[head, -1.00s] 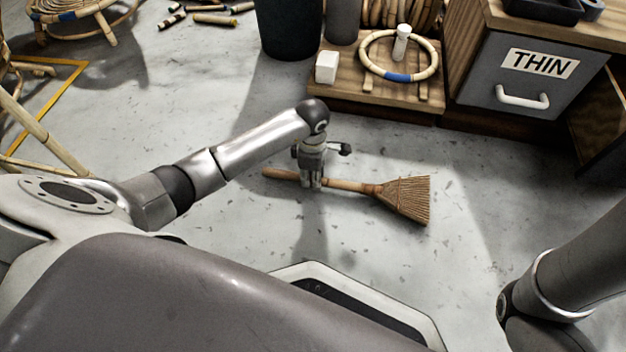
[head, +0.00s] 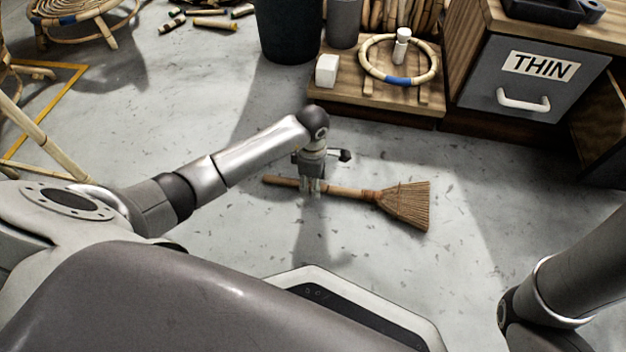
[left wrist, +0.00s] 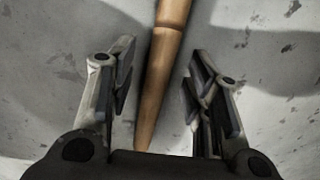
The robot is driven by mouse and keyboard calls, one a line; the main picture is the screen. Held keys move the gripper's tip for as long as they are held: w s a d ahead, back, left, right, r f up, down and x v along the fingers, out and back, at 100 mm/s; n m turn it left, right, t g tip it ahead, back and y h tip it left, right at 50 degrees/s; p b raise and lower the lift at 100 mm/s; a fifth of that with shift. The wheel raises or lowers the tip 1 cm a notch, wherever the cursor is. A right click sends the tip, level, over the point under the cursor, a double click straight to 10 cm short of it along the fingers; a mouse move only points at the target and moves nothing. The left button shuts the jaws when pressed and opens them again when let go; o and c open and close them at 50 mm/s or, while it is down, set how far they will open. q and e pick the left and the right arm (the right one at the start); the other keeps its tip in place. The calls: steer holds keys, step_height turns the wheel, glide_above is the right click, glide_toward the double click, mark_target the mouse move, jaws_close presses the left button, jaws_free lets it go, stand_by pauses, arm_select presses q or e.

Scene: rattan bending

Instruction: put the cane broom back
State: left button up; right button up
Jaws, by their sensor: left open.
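The cane broom (head: 406,204) lies flat on the concrete floor, its wooden handle to the left and its bristle head to the right. My left gripper (head: 311,190) points down over the handle, near the handle's middle. In the left wrist view the handle (left wrist: 160,80) runs between the two open fingers of the left gripper (left wrist: 160,95), with a gap on each side. The fingers are apart from it. My right gripper is out of frame; only part of that arm shows at the lower right.
A low wooden platform (head: 345,103) holds a cane ring (head: 435,62) with a blue band, a white bottle (head: 401,45) and a white block (head: 327,70). A dark bin (head: 290,30) and a drawer marked THIN (head: 535,75) stand at the back. The floor around the broom is clear.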

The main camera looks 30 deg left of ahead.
arm_select(q)
step_height(320, 180, up, 12)
steer(key=p, duration=0.7)
steer(key=shift+p, duration=0.35)
steer(key=shift+a, duration=0.1)
